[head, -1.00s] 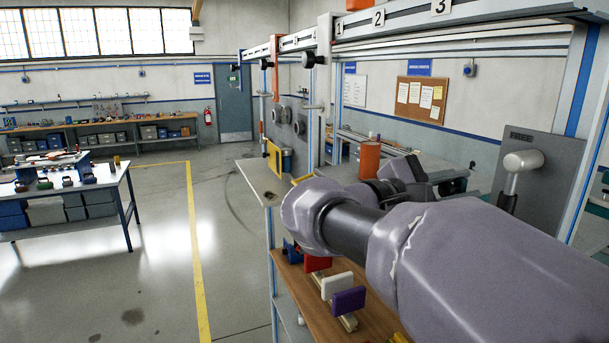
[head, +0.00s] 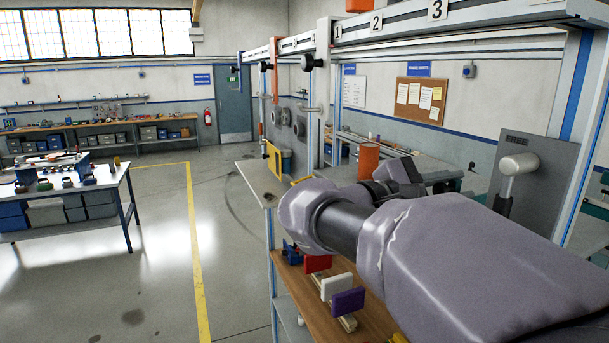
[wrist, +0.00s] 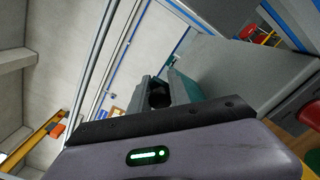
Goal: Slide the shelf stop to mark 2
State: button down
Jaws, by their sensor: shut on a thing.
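The number plates 1 (head: 338,32), 2 (head: 376,22) and 3 (head: 437,9) sit in a row on the upper rail (head: 480,18). My gripper (head: 408,170) is well below that rail, right of an orange cylinder (head: 368,160) in the picture. In the wrist view my gripper (wrist: 160,94) is shut on a dark part (wrist: 158,97) that shows between its fingers. A teal piece (wrist: 186,88) shows just beside the fingers. I cannot tell whether the dark part belongs to the shelf stop. The shelf stop is not clearly identifiable.
A grey panel with a light-knobbed lever (head: 518,163) stands right of my arm. Red (head: 317,263), white (head: 337,286) and purple (head: 348,302) blocks stand on a wooden bench (head: 375,320) below it. Open floor lies to the left.

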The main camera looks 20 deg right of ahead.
jog(key=w+p, duration=0.2)
jog(key=w, duration=0.3)
jog(key=shift+w+a, duration=0.1)
jog(key=shift+a, duration=0.1)
jog(key=c, duration=1.2)
grip_release()
jog(key=shift+w, duration=0.15)
jog(key=s+a, duration=0.1)
jog(key=a, duration=1.6)
jog(key=shift+s+a+p, duration=0.25)
jog(key=shift+s+p, duration=0.05)
jog(key=shift+p, duration=0.15)
